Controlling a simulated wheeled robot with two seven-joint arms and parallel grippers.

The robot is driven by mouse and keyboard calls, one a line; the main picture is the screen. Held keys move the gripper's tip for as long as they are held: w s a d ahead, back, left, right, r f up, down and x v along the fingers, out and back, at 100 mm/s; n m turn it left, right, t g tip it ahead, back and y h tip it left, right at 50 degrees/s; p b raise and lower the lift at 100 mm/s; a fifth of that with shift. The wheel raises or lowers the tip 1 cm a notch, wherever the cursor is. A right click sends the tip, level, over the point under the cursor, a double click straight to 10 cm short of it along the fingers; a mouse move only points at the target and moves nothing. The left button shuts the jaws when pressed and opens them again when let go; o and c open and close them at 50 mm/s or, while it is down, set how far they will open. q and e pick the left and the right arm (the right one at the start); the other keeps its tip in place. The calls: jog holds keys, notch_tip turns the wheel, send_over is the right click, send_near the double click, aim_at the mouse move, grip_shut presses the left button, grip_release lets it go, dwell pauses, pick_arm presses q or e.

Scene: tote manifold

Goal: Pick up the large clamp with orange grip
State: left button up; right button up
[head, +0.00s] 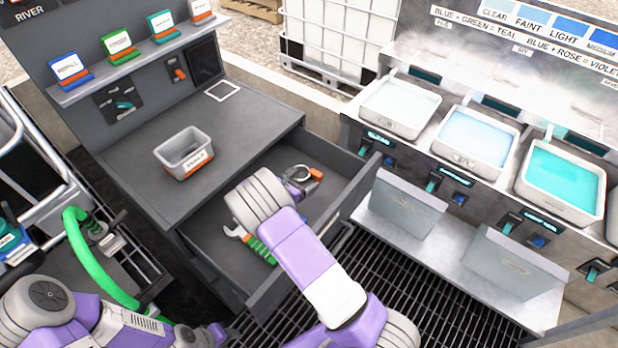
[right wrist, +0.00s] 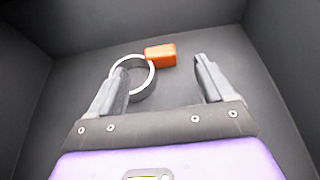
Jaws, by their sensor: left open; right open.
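The large clamp is a silver ring (right wrist: 150,78) with an orange grip (right wrist: 160,55), lying on the floor of the open drawer. In the head view its ring (head: 299,168) and orange grip (head: 316,173) show at the drawer's far end. My right gripper (right wrist: 163,72) is open above the clamp. Its left finger overlaps the ring in the right wrist view, and the orange grip shows between and beyond the fingertips; contact cannot be told. In the head view my right forearm hides part of the drawer. My left gripper (head: 212,335) is low at the bottom edge, partly cut off, away from the drawer.
A wrench with a green and orange handle (head: 262,248) lies nearer in the drawer (head: 345,205). The drawer walls surround the right gripper. A grey bin (head: 165,157) stands on the cabinet top. Trays of liquid (head: 475,138) line the right. A green hose (head: 95,262) is at left.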

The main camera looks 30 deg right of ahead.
aim_at(314, 174)
jog(key=b+x, duration=0.1)
jog(key=x, duration=0.4)
jog(key=shift+w+f+b, duration=0.1)
jog(key=shift+b, duration=0.3)
jog(key=shift+a, duration=0.1)
jog(key=c, duration=1.1)
